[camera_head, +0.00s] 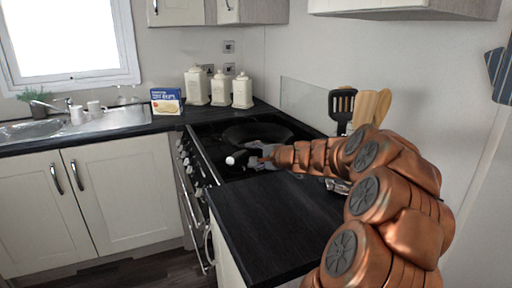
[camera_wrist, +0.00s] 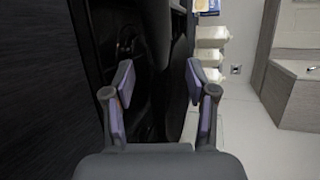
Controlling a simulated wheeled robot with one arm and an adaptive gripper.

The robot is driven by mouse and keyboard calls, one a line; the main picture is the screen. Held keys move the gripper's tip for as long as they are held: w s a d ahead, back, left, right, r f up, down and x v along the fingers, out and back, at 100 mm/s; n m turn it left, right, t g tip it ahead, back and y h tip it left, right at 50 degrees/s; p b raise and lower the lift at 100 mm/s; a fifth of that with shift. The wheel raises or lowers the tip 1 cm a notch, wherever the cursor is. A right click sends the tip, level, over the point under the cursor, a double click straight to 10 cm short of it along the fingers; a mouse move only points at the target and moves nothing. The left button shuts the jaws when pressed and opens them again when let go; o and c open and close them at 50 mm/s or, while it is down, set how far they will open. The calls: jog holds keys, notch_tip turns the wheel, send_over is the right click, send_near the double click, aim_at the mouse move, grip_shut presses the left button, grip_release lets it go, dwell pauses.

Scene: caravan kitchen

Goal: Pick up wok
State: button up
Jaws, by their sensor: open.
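The wok (camera_head: 256,132) is a dark, wide pan resting on the black stove top. A short piece with a round white end (camera_head: 231,160) lies just in front of it; I cannot tell whether it is part of the wok's handle. My gripper (camera_head: 258,160) is over the front of the stove, close to the wok's near side, partly hidden by my arm in the head view. In the wrist view, my gripper (camera_wrist: 158,72) has its fingers well apart, with a dark surface between and beyond them. I cannot tell there where the wok's edge is, and nothing is held.
A black counter (camera_head: 270,220) is in front of the stove. White canisters (camera_head: 220,88) and a blue-yellow box (camera_head: 166,101) stand at the back. Utensils (camera_head: 368,107) stand at the right by the wall. A sink (camera_head: 30,130) is at the left.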

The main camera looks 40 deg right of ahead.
aim_at(244, 154)
jog(key=shift+x, duration=3.5)
jog(key=shift+d, duration=0.1)
grip_shut()
